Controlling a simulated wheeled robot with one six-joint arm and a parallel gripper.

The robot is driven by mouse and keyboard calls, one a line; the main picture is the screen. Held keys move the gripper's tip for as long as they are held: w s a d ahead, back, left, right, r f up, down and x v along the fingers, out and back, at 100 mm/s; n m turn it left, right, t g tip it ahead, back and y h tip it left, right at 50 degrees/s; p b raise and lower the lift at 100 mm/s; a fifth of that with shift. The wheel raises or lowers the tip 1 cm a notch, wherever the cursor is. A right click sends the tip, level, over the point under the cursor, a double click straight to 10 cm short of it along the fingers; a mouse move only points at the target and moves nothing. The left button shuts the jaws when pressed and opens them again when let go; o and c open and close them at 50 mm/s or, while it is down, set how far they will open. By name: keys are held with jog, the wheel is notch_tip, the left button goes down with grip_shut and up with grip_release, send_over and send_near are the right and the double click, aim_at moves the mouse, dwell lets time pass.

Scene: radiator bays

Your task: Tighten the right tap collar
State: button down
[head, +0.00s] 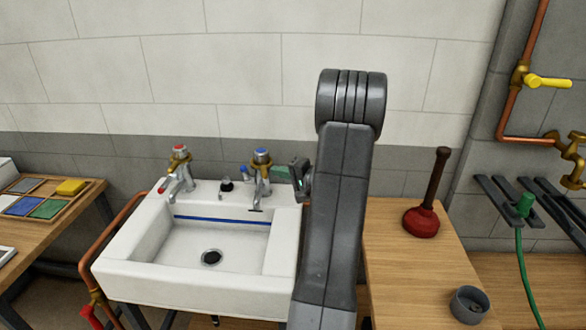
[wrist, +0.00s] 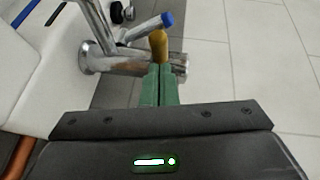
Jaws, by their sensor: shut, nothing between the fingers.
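The right tap (head: 263,184) is chrome with a blue cap and stands at the back right of the white sink (head: 190,279). A brass collar (head: 262,161) sits just under its cap. My gripper (head: 281,174) is right beside this tap, on its right, with its green fingers closed together and empty. In the wrist view the fingertips (wrist: 158,68) point at a brass-coloured piece (wrist: 158,45) beside the chrome tap (wrist: 98,55) and its blue-tipped lever (wrist: 166,19). I cannot tell whether they touch it. The left tap (head: 179,178) has a red cap.
A red plunger (head: 421,222) and a grey cup (head: 469,305) stand on the wooden bench (head: 400,265) to the right. Copper pipes with a yellow-handled valve (head: 547,82) run on the right wall.

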jog(key=shift+s+a+f, duration=0.1)
jog(key=shift+a, duration=0.2)
jog(key=shift+a+f+b, duration=0.1)
jog(key=shift+f+b, duration=0.05)
jog(key=shift+b, duration=0.3)
jog(key=shift+s+a+m+t+h+b, duration=0.5)
jog(key=shift+a+m+t+b, duration=0.25)
jog(key=shift+b, duration=1.55)
jog(key=shift+s+a+m+t+h+b, duration=0.5)
jog(key=shift+t+b, duration=0.35)
jog(key=shift+b, duration=1.45)
jog(key=shift+w, duration=0.1)
